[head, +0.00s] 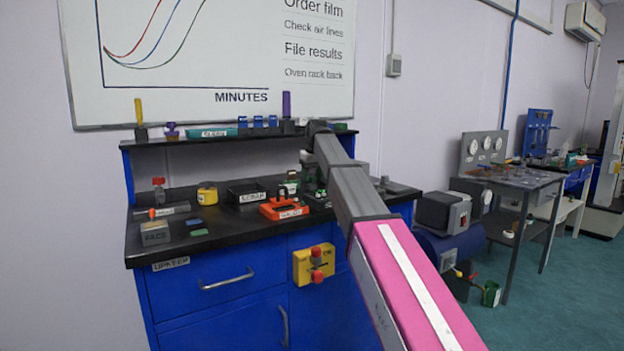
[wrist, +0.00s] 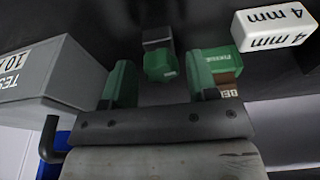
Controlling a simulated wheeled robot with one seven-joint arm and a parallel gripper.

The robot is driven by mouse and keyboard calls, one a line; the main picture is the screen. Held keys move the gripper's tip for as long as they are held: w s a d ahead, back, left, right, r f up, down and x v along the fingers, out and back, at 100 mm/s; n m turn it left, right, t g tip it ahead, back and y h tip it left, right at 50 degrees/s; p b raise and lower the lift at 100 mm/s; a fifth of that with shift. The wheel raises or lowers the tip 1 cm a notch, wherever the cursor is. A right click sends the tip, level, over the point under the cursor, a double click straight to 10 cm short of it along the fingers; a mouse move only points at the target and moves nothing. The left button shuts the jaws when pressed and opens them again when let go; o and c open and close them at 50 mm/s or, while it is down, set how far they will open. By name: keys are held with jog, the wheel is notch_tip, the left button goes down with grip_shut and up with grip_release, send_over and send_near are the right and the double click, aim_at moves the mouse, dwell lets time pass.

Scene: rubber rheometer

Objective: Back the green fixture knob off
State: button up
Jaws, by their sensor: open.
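The green fixture knob (wrist: 158,66) shows in the wrist view, with a dark grey block (wrist: 157,38) just beyond it. My gripper (wrist: 160,80) is open, with one green-padded finger on each side of the knob. Gaps show between the knob and both fingers, and nothing is held. How far the knob lies beyond the fingertips is hard to judge. In the head view my arm reaches over the right part of the dark bench top (head: 235,221), and I cannot make out the knob there.
In the wrist view a grey box (wrist: 62,72) stands left, a white "4 mm" block (wrist: 273,25) right, and a green labelled piece (wrist: 221,62) beside the right finger. An orange tray (head: 284,210), black bin (head: 246,191) and rear shelf (head: 190,140) show in the head view.

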jog(key=m+h, duration=0.1)
jog(key=m, duration=0.4)
jog(key=shift+a+m, duration=0.15)
jog(key=shift+m, duration=0.15)
jog(key=c, duration=0.8)
jog(key=n, duration=0.4)
jog(key=shift+y, duration=0.4)
jog(key=shift+n, duration=0.3)
jog(key=n, duration=0.4)
jog(key=shift+d+n+y, duration=0.2)
jog(key=shift+n+y, duration=0.1)
